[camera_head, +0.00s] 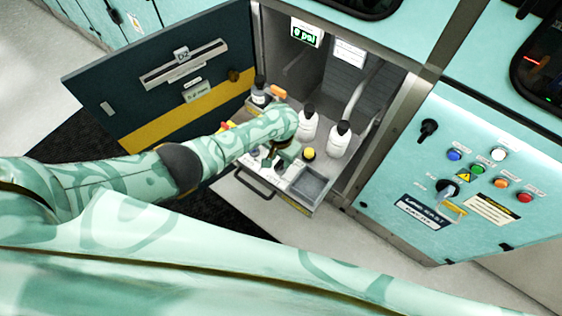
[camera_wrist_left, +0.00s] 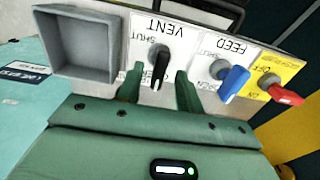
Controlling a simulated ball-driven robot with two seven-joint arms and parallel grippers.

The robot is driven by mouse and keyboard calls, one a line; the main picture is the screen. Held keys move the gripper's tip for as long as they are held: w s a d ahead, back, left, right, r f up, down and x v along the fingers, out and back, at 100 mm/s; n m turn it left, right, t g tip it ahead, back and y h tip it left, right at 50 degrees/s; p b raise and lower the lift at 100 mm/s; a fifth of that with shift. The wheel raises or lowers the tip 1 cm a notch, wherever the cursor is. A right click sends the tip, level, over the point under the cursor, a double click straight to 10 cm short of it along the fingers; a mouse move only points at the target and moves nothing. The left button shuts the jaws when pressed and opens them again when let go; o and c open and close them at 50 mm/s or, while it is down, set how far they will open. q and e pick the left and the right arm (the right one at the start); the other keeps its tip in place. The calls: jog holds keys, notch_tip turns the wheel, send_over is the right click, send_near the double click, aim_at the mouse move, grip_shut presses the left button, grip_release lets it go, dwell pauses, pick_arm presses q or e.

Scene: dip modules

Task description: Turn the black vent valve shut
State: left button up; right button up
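The black vent valve (camera_wrist_left: 158,65) shows in the left wrist view on a white panel under the upside-down word VENT. Its handle points down the picture, toward my gripper. My left gripper (camera_wrist_left: 159,90) is open, with one green finger on each side of the black handle. Small gaps seem to show between the fingers and the handle; I cannot tell if either touches. In the head view my left gripper (camera_head: 277,157) is over the pulled-out drawer panel, and the arm hides the valve there. My right gripper is in neither view.
A blue feed valve (camera_wrist_left: 234,82) and a red valve (camera_wrist_left: 285,95) sit to the right of the vent valve. A grey square bin (camera_wrist_left: 80,45) is to its left. White bottles (camera_head: 308,124) stand behind my gripper, and an open cabinet door (camera_head: 150,100) is at the left.

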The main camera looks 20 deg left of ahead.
pick_arm(q)
jog(key=shift+f, duration=0.45)
grip_shut()
